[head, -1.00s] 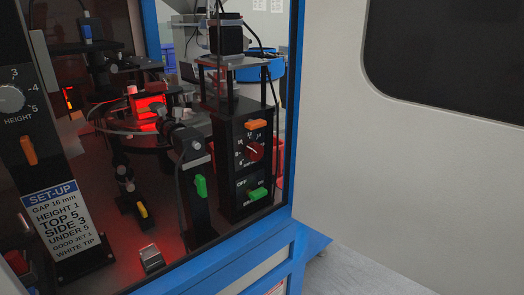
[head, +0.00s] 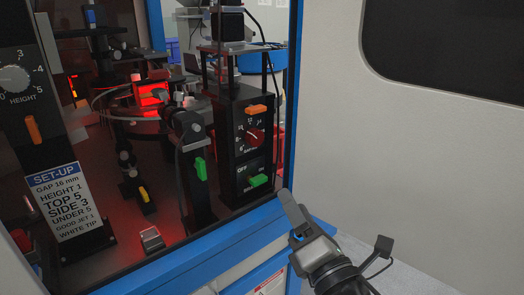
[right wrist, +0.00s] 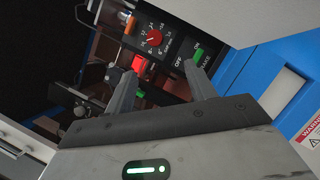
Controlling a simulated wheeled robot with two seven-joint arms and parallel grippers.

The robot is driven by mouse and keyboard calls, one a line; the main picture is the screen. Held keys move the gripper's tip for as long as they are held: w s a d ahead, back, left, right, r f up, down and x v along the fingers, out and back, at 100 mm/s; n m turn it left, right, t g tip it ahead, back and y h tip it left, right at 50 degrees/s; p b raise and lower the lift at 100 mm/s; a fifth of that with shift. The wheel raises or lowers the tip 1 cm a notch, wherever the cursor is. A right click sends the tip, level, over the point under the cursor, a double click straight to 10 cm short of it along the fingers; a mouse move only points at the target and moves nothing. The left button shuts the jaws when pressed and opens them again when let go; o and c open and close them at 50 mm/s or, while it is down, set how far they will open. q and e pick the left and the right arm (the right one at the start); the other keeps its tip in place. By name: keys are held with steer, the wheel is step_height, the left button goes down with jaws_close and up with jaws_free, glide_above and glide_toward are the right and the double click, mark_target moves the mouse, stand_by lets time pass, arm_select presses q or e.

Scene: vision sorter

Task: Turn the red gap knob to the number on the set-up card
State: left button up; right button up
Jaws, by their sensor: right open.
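The red gap knob (head: 256,135) sits on a black panel with a white number scale, below an orange lever. It also shows in the right wrist view (right wrist: 153,37); its exact setting is too small to read surely. The set-up card (head: 62,200) stands at the left and reads "GAP 16 mm" at the top of its list. My right gripper (head: 291,212) is in front of the blue frame, below and right of the knob panel, apart from it. In the right wrist view its two fingers (right wrist: 160,68) are spread and empty, with the knob beyond them. My left gripper is not in view.
A green switch (head: 259,181) is under the knob, and a green lever (head: 201,169) is to its left. The blue frame (head: 295,100) edges the opening at the right. A grey-white panel (head: 420,150) fills the right side. A HEIGHT dial (head: 14,79) is at far left.

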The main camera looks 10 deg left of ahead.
mark_target(257, 140)
steer(key=shift+n, duration=0.5)
steer(key=x, duration=0.5)
steer(key=p+x, duration=0.1)
steer(key=x, duration=0.5)
steer(key=r+x, duration=0.1)
steer(key=x, duration=0.4)
steer(key=shift+s+a+p, duration=0.2)
steer(key=shift+a+p, duration=0.1)
steer(key=shift+c, duration=0.3)
steer(key=c, duration=0.9)
